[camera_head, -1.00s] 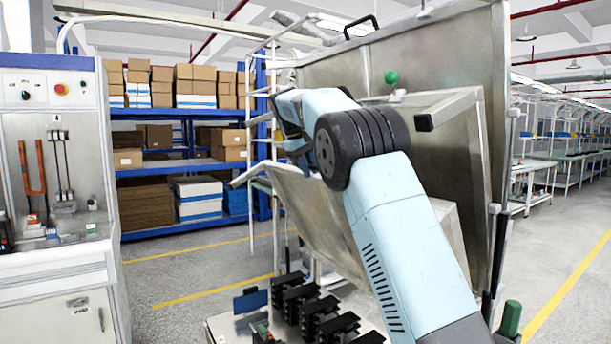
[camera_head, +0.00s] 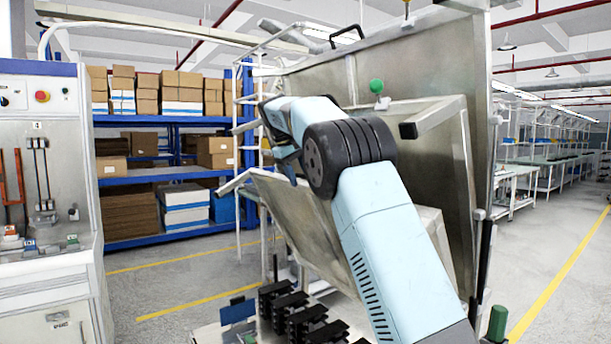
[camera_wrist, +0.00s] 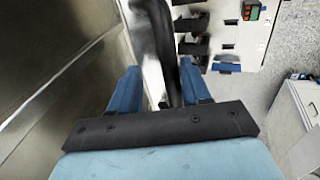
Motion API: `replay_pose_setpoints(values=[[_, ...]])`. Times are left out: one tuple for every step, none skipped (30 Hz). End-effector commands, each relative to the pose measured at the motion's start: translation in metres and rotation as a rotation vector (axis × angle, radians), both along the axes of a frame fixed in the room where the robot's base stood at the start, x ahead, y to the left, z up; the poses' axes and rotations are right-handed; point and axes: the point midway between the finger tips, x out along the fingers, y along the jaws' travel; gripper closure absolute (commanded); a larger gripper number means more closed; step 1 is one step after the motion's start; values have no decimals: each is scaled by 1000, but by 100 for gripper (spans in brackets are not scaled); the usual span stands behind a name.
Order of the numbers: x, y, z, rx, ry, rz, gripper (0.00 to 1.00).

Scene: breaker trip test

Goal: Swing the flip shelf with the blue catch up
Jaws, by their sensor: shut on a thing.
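A grey metal flip shelf (camera_head: 295,205) hangs tilted on the tall grey cabinet panel, its free end low toward the front. A second, higher shelf (camera_head: 445,118) with a black-capped bar sticks out above it. A green ball (camera_head: 376,86) sits above this higher shelf; I cannot make out a blue catch. Which shelf the bar belongs to is unclear.
Black blocks (camera_head: 290,310) stand on a low white base below the tilted shelf. A white control cabinet (camera_head: 50,290) is at the left. A blue rack with cartons (camera_head: 205,150) stands behind. Open floor lies at the right.

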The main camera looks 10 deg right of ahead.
Motion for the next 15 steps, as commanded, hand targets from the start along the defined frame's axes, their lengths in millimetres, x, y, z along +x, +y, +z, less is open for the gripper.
replay_pose_setpoints(values=[[0,-3,1,-3,-1,-4,62],[0,-2,1,-3,-1,-4,62],[0,-2,0,-3,-1,-4,62],[0,-2,0,-2,0,-3,62],[0,-2,0,-2,0,-3,62],[0,-1,0,-2,0,-3,62],[0,-1,0,-2,0,-3,62],[0,-1,0,-2,1,-2,62],[0,-1,0,-2,1,-2,62],[0,0,1,-1,0,-1,62],[0,0,1,-1,0,-1,62],[0,1,3,-1,-1,-1,62],[-1,2,5,-1,-1,-1,62],[-1,3,7,-1,-1,-1,62],[-1,4,11,-1,0,0,62]])
